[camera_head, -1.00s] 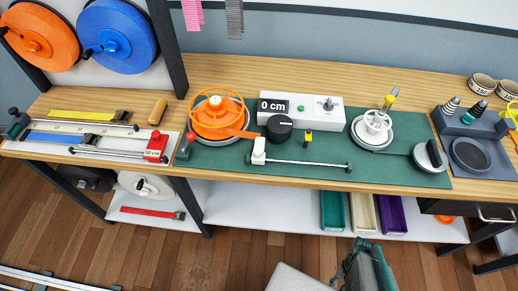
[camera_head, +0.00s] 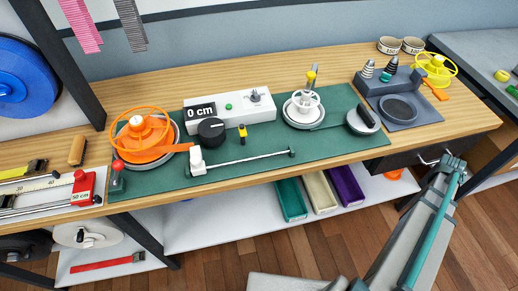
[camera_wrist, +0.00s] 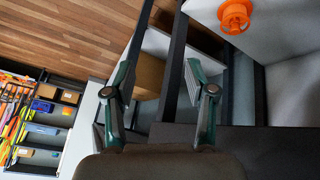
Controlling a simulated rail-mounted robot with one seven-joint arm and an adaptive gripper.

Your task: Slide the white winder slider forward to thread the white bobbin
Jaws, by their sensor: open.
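The white winder slider (camera_head: 197,161) is a small upright white block at the left end of a thin metal rail on the green mat (camera_head: 240,170), in the head view. The white bobbin (camera_head: 304,103) sits on a round plate at the right part of the mat, behind the rail's right end. An orange spool (camera_head: 143,134) sits on another round plate at the left. My gripper (camera_wrist: 161,92) shows in the wrist view with its two fingers apart and nothing between them. It is away from the mat; no slider or bobbin shows there.
A white box with a "0 cm" display (camera_head: 199,111) and a black knob (camera_head: 211,130) stand behind the rail. A grey stand (camera_head: 399,107) and a yellow spool (camera_head: 436,69) are at the right. Green, cream and purple bins lie under the bench (camera_head: 420,125). My arm shows at lower right.

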